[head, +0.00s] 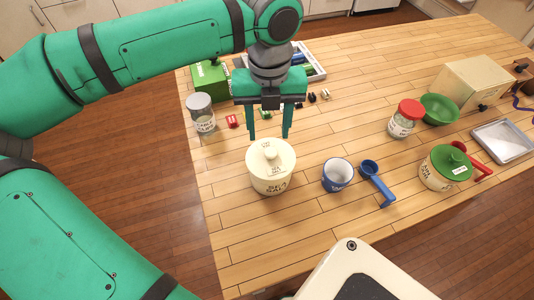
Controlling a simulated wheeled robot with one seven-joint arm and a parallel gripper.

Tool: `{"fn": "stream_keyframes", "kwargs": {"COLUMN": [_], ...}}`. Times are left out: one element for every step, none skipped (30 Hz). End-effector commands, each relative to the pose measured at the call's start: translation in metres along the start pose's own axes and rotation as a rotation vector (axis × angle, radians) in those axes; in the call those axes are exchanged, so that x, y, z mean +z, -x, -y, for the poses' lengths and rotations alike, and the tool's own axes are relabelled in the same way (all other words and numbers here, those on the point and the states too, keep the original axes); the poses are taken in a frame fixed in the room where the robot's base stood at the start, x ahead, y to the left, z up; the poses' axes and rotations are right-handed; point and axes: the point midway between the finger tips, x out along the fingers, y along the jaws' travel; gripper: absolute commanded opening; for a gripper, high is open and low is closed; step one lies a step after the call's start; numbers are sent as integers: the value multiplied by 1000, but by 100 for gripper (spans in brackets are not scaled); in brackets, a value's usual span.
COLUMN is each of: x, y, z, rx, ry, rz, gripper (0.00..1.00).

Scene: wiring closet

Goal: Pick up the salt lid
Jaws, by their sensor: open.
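The salt lid (270,154) is a cream disc with a round knob on top and a small label. It sits on a cream salt jar (271,181) with dark lettering, near the left side of the wooden table. My gripper (269,138) points down with its two green fingers apart. The fingertips appear just above and behind the lid, one to each side of its knob. Nothing is between the fingers. I cannot tell the exact height gap between fingertips and lid.
The front table is clear.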

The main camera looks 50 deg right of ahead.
Motion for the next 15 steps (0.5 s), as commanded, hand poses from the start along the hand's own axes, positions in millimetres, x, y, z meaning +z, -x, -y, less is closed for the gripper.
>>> {"fn": "stream_keyframes", "kwargs": {"x": [0, 0, 0, 0, 0, 0, 0, 0, 0, -1, -1, -2, -2, -3, -2], "y": [-7, -10, -13, -15, -17, -19, -20, -22, -25, -28, -32, -38, -43, -47, -53], "z": [0, 0, 0, 0, 0, 1, 1, 1, 2, 2, 3, 3, 3, 3, 3], "rx": [-1, -1, -1, -1, 0, 0, 0, 0, 0, -1, -1, -1, -1, -2, -2], "ry": [-1, -2, -1, -1, -1, -1, -1, -2, -2, -2, -1, 0, 1, 2, 5], "rz": [-1, 0, -1, -1, -1, 0, 0, 0, 0, -1, -2, -2, -2, -2, -1], "gripper": [48, 48, 48, 48, 48, 48, 48, 48, 48, 48, 48, 48, 48, 48, 48]}}
